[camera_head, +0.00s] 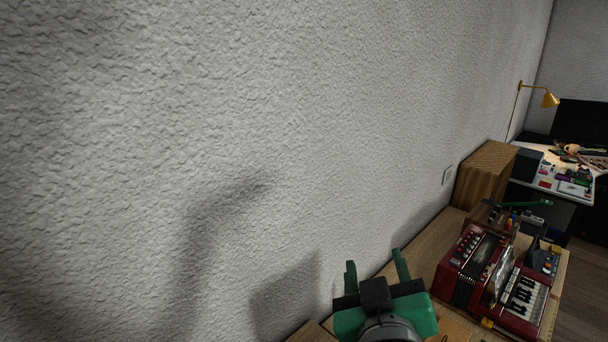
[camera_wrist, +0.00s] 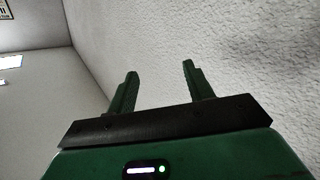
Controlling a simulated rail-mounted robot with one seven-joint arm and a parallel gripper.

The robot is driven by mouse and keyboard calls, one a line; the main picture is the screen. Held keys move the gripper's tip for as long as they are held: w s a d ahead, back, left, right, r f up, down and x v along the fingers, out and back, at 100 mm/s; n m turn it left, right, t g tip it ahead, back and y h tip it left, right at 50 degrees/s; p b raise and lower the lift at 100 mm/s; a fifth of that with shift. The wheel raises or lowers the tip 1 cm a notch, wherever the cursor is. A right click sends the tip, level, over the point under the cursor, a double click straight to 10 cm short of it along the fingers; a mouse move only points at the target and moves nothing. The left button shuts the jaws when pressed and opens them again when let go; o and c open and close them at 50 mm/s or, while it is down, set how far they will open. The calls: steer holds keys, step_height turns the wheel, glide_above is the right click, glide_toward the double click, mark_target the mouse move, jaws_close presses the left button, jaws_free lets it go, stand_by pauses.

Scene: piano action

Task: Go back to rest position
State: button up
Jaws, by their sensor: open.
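My gripper (camera_head: 376,270) is green and black and shows at the bottom of the head view, in front of the textured grey wall. Its two green fingers stand apart with nothing between them. In the wrist view the fingers (camera_wrist: 158,82) are spread and empty, pointing up toward the wall and the ceiling corner. A red accordion (camera_head: 466,262) with black and white keys lies on the wooden table (camera_head: 423,243), to the right of my gripper and apart from it.
A wooden box (camera_head: 485,172) stands on the table against the wall. Small devices (camera_head: 543,260) lie beside the accordion. A white desk (camera_head: 581,191) with a yellow lamp (camera_head: 549,99) stands at the far right. The grey wall (camera_head: 200,120) fills the left; the air around my gripper looks clear.

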steer(key=s+a+r+m+t+y, duration=0.1)
steer(key=s+a+r+t, duration=0.3)
steer(key=s+a+r, duration=0.3)
steer(key=s+a+r+m+t+y, duration=0.1)
steer(key=s+a+r+m+t, duration=0.2)
steer(key=s+r, duration=0.55)
step_height(320, 180, up, 22)
steer(key=a+n+p, duration=0.1)
steer(key=p, duration=1.9)
steer(key=shift+s+a+t+y, duration=0.25)
steer(key=shift+t+y, duration=0.05)
